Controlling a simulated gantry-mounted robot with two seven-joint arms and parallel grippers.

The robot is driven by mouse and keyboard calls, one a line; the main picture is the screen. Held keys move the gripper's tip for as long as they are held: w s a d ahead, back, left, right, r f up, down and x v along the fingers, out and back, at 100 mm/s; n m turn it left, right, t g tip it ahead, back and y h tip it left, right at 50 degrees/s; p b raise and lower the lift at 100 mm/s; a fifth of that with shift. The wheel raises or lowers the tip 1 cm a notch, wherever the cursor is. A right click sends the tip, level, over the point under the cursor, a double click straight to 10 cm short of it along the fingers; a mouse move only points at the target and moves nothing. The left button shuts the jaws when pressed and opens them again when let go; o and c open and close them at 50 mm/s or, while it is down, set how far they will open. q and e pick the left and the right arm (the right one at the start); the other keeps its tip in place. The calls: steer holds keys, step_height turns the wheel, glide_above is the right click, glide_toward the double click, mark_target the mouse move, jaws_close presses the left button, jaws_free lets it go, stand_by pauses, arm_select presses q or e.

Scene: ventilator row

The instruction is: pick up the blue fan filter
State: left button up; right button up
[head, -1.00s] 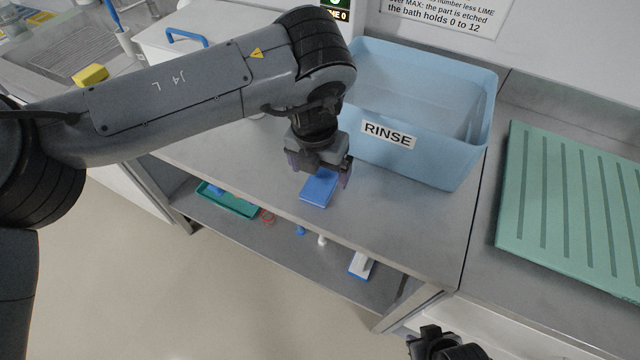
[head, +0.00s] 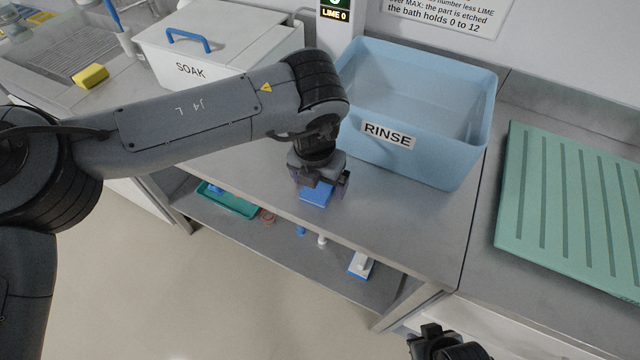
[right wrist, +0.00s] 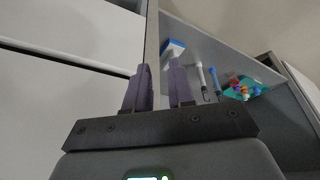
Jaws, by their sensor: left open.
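The blue fan filter (head: 317,196) is a small flat blue block on the grey counter, left of the blue RINSE bin, near the counter's front edge. My left gripper (head: 321,188) is right over it, pointing down, with its fingers apart. The gripper hides the filter's far part, and I cannot tell whether the fingers touch it. My right gripper (right wrist: 159,75) is open and empty in the right wrist view, away from the filter. Only a dark part of the right arm shows at the bottom of the head view.
The RINSE bin (head: 455,153) stands close to the right of my left gripper. A white SOAK box (head: 225,72) is behind my left arm. A green ribbed mat (head: 570,210) lies at right. The lower shelf holds a green tray (head: 238,207) and a blue-and-white item (head: 361,266).

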arm_select(q)
steer(key=shift+f, duration=0.1)
steer(key=shift+c, duration=0.7)
steer(key=c, duration=1)
